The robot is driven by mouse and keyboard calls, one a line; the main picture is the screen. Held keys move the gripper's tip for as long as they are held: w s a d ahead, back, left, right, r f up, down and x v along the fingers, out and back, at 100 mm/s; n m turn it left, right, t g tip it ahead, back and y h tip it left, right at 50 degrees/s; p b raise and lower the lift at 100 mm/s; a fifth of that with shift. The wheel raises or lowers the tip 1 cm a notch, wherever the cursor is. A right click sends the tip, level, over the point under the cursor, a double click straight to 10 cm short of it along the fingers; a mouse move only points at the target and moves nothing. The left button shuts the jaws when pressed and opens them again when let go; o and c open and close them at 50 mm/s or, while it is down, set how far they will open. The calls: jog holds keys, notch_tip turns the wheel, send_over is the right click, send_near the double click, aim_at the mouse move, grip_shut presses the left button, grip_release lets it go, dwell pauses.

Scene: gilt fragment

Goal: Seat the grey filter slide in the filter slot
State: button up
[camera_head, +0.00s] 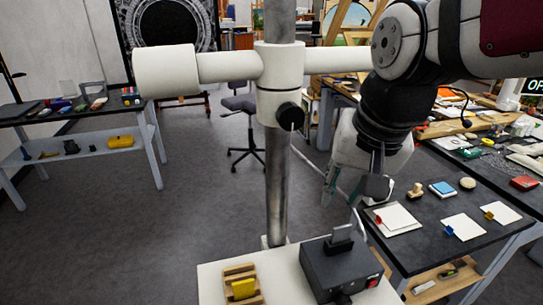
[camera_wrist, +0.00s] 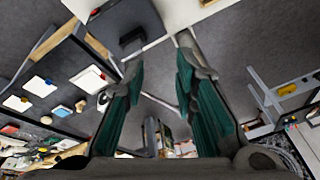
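A dark box (camera_head: 345,270) with a red button stands on the white table at the bottom of the camera_head view. A grey upright piece (camera_head: 341,238), which looks like the grey filter slide, stands at its top. Whether it is fully down in the slot cannot be told. The box (camera_wrist: 141,8) and a dark upright piece (camera_wrist: 131,37) also show at the top of the wrist view. My gripper (camera_head: 353,192) is above and behind the box. In the wrist view my gripper (camera_wrist: 162,68) has its green-padded fingers apart, with nothing held between them.
A wooden rack (camera_head: 229,271) with a yellow slide (camera_head: 243,289) stands left of the box. A dark table (camera_head: 430,250) to the right carries white cards with coloured clips and small items. A workbench (camera_head: 60,115) stands far left. Floor between is clear.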

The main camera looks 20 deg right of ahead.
jog(key=s+a+n, duration=0.1)
jog(key=n, duration=0.1)
jog(key=s+n+t, duration=0.1)
jog(key=s+n, duration=0.1)
jog(key=s+a+r+n, duration=0.1)
jog(key=s+n, duration=0.1)
jog(key=shift+a+r+t, duration=0.1)
jog(key=shift+a+t, duration=0.2)
jog(key=shift+t, duration=0.1)
dwell(1.3)
